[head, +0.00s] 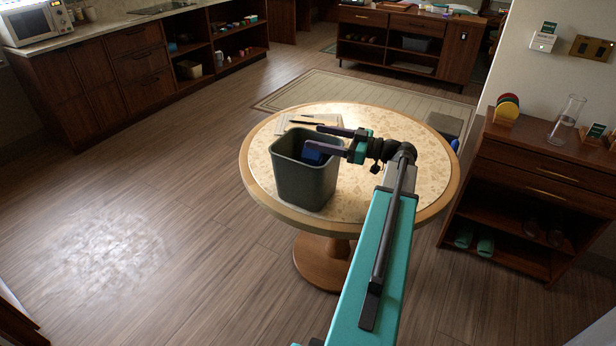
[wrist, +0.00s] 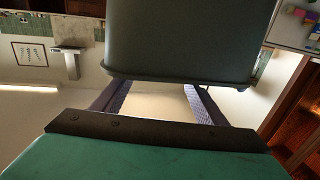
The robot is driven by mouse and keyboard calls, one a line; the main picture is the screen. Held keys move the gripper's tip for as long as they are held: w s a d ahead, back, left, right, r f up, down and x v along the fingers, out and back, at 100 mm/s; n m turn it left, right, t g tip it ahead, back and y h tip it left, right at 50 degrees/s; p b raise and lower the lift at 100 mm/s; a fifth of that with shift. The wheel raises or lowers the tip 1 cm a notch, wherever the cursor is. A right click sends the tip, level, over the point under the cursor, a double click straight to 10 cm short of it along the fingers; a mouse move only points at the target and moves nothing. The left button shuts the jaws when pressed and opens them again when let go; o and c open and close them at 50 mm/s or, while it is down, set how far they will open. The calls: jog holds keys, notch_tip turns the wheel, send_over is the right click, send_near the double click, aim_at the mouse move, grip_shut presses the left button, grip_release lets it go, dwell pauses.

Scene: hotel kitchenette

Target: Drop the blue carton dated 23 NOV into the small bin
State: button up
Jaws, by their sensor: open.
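The small bin (head: 305,185) is dark grey-green and stands upright on the round table. A blue carton (head: 314,154) shows inside its mouth, partly hidden by the bin's wall and a finger; its date cannot be read. My gripper (head: 316,137) is over the bin's mouth with its fingers spread apart and nothing visibly held between them. In the wrist view, the bin's wall and rim (wrist: 185,45) fill the top middle and hide the fingertips of my gripper. The carton does not show there.
A dark cabinet (head: 540,190) with a glass flask (head: 567,118) stands at the right. The floor at left is clear.

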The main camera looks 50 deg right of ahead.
jog(key=b+v, duration=0.2)
jog(key=v, duration=1)
dwell(0.4)
jog(key=shift+r, duration=0.1)
